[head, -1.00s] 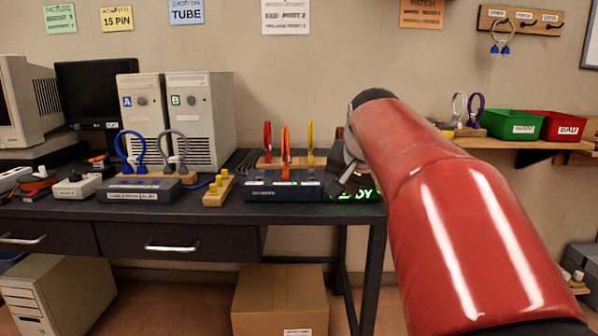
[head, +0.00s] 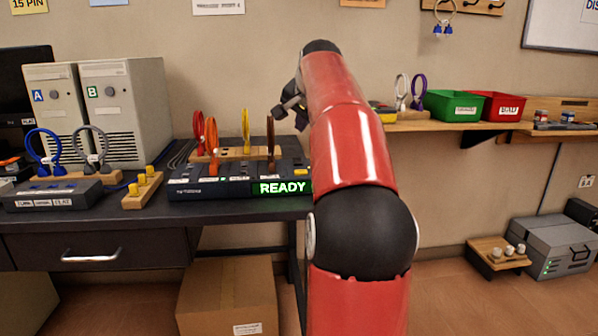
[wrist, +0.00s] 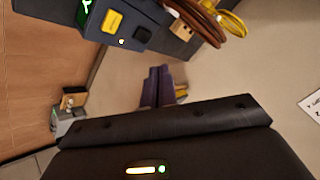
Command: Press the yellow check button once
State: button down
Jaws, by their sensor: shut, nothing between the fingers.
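The yellow check button (wrist: 112,21) is a small rounded rectangle on a dark device (wrist: 150,12), at the top of the wrist view. In the head view the device (head: 225,187) sits at the table's right end, its lit green READY display (head: 283,188) facing me. A small yellow patch, the button (head: 303,169), shows at its right end beside my arm. My gripper (head: 289,106) is above and behind the device, partly hidden by my arm. In the wrist view my dark gripper (wrist: 160,72) looks shut and empty, apart from the button.
A brown cable loop (head: 270,135) and an orange one (head: 211,135) stand up from the device. Red and yellow (head: 246,130) loops stand on a wooden rack behind. A shelf with green (head: 450,106) and red bins is at right.

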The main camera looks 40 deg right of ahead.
aim_at(301, 175)
jog(key=shift+f+b, duration=3.25)
jog(key=shift+f, duration=1.2)
jog(key=shift+f, duration=0.1)
jog(key=shift+f, duration=0.3)
jog(key=shift+f+b, duration=0.45)
jog(key=shift+b, duration=0.05)
jog(key=shift+r, duration=0.15)
jog(key=shift+r+p, duration=0.75)
jog(key=shift+p, duration=0.15)
notch_tip(301, 175, up, 5)
jog(key=p, duration=0.5)
